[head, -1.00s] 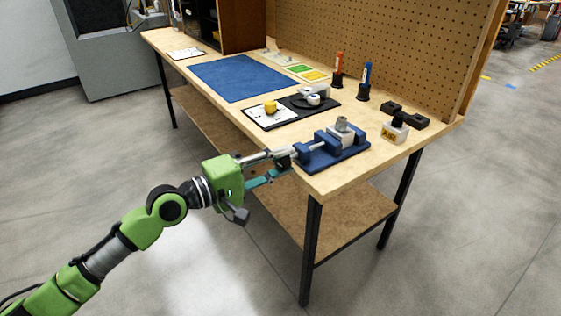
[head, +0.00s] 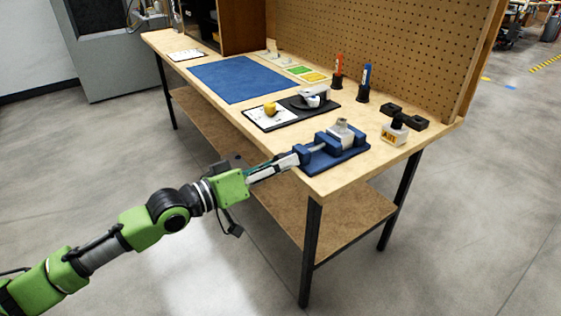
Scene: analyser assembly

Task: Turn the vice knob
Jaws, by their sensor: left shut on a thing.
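The blue vice (head: 345,156) stands at the near right corner of the workbench, with a grey metal part (head: 342,131) between its jaws. Its screw and knob end point left, toward the bench's front edge. My left gripper (head: 299,156) reaches in from the left and is shut on the vice knob, at the end of the screw. The fingers cover the knob almost fully. My right gripper is not in the picture.
Behind the vice lies a dark tray (head: 331,107) with a white sheet, a yellow piece (head: 270,108) and a round device. A small labelled bottle (head: 393,135), black blocks (head: 416,122) and red and blue tools in stands are to the right. A blue mat (head: 236,79) lies farther left.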

